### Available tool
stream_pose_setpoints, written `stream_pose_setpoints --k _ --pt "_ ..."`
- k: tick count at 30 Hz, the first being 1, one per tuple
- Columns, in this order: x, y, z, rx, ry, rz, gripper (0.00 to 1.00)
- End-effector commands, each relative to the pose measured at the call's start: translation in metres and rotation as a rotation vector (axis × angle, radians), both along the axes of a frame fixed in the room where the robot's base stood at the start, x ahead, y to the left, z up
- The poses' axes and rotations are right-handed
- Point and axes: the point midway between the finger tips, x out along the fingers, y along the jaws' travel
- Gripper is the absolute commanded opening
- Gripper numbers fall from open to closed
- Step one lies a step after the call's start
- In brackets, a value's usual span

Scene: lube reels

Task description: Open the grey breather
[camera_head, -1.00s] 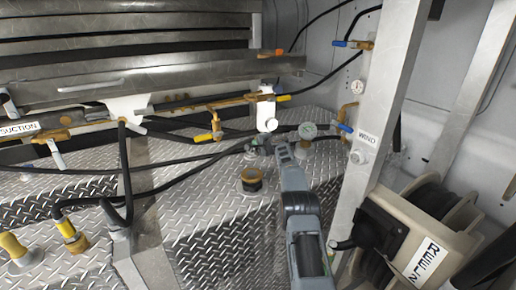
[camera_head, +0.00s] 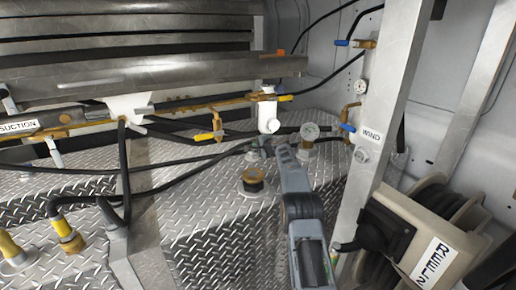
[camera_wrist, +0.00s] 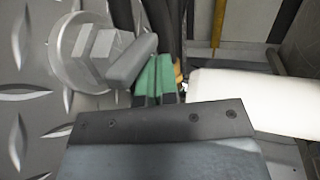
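The grey breather (camera_wrist: 95,50) is most likely the round grey cap with a raised bar handle at the upper left of the wrist view. The handle (camera_wrist: 132,62) sticks out toward my fingers. My gripper (camera_wrist: 157,70) shows its green and dark fingers close together, just right of the handle. They seem to touch or nearly touch it, with nothing seen between them. In the head view my gripper (camera_head: 264,146) is low over the diamond plate, below the white cylinder. The breather is hard to make out there, largely hidden around the gripper.
A white cylinder (camera_head: 268,112) stands close behind my gripper and fills the right of the wrist view. Black hoses (camera_head: 190,167) cross the plate. A metal post (camera_head: 385,110) stands right.

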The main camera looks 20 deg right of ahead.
Motion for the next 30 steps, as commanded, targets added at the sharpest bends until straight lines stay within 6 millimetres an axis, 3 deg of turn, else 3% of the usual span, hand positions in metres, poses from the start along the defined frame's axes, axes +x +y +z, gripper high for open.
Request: stream_pose_setpoints --k 23,30 --pt "-0.003 0.014 0.0 0.002 0.003 0.018 0.0" --pt "-0.016 0.011 0.003 0.003 0.001 0.019 0.0"
